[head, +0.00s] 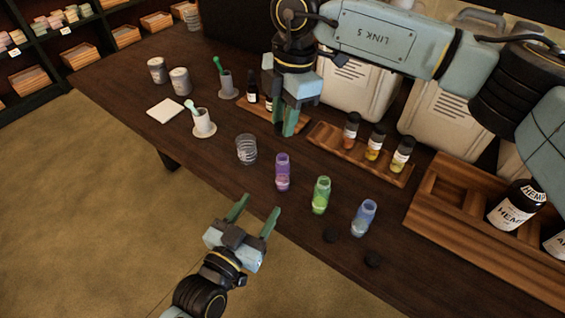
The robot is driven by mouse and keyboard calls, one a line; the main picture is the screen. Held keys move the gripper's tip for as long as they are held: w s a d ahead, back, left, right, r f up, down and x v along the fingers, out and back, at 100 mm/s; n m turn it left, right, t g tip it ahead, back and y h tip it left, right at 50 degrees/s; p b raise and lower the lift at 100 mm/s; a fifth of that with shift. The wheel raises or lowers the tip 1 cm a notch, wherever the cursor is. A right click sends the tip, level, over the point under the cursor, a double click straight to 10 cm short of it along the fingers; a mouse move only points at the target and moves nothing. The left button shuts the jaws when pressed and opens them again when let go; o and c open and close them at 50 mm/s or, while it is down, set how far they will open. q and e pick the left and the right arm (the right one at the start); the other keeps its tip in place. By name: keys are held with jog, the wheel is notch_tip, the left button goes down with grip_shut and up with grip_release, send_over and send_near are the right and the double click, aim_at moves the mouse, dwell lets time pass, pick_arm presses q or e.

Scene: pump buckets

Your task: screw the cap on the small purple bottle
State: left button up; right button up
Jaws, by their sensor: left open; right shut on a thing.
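The small purple bottle (282,173) stands upright and open-topped near the front edge of the dark table. My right gripper (287,127) comes down from above, behind the purple bottle, shut on a small dark thing that looks like a black cap; the fingers mostly hide it. Two black caps (330,235) (373,259) lie on the table near the front edge. My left gripper (255,212) is open and empty, in front of the table edge and below left of the purple bottle, not touching it.
An open green bottle (321,195) and a blue bottle (363,217) stand to the right of the purple one. A clear ribbed cup (246,149) stands to its left. Wooden trays (335,140) with dropper bottles and a wooden crate (440,222) with larger bottles lie behind and right.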

aim_at(279, 177)
pick_arm(q)
jog(key=x, duration=1.2)
jog(key=shift+s, duration=0.1)
grip_shut()
